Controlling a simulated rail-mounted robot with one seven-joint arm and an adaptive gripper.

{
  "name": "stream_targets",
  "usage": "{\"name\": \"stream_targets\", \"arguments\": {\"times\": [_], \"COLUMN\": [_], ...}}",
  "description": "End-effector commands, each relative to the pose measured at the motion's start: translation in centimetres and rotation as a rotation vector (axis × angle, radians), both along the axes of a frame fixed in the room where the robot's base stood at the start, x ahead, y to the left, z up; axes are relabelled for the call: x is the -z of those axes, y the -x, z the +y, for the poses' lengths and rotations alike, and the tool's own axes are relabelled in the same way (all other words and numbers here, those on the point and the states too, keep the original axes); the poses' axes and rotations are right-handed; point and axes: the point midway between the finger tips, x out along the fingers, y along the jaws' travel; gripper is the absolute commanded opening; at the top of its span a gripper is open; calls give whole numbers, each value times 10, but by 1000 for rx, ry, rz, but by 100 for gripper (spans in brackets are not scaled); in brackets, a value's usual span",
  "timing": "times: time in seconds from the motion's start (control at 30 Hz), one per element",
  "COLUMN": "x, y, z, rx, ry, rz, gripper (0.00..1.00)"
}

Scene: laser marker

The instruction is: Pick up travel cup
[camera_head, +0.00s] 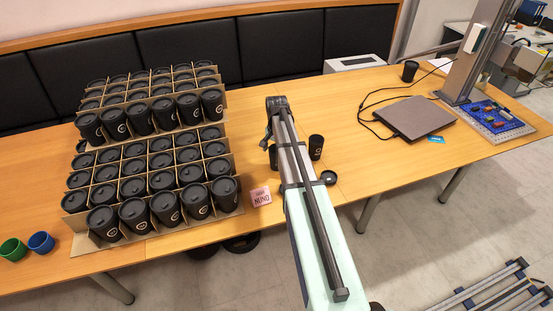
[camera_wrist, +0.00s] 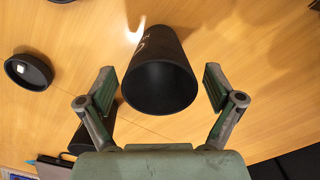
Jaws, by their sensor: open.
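In the wrist view a black, lidless travel cup (camera_wrist: 150,48) stands with its open mouth facing the camera and a pale mark on its side. My gripper (camera_wrist: 159,82) is open, one finger on each side of this cup, with visible gaps between. A second dark cup (camera_wrist: 93,128) is partly hidden behind the left finger. A black round lid (camera_wrist: 28,72) lies at the left. In the head view a dark cup (camera_head: 316,147) and the lid (camera_head: 328,177) are right of my arm. Another cup (camera_head: 273,157) is partly covered by my arm, which hides the fingers.
Stacked cardboard dividers (camera_head: 240,208) with many lidded black cups stand left of my arm. A pink note block (camera_head: 260,196) lies between. A closed laptop (camera_head: 415,117), another black cup (camera_head: 409,71) and a marker stand (camera_head: 470,70) are to the right. Green (camera_head: 12,249) and blue (camera_head: 41,242) cups sit far left.

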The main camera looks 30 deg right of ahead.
Motion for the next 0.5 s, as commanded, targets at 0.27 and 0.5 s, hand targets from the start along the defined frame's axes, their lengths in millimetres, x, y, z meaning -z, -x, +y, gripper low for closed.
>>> {"name": "stream_targets", "arguments": {"times": [0.27, 0.5], "x": [23, 24], "y": [0, 0], "z": [0, 0], "rx": [0, 0], "ry": [0, 0], "rz": [1, 0], "gripper": [91, 91]}}
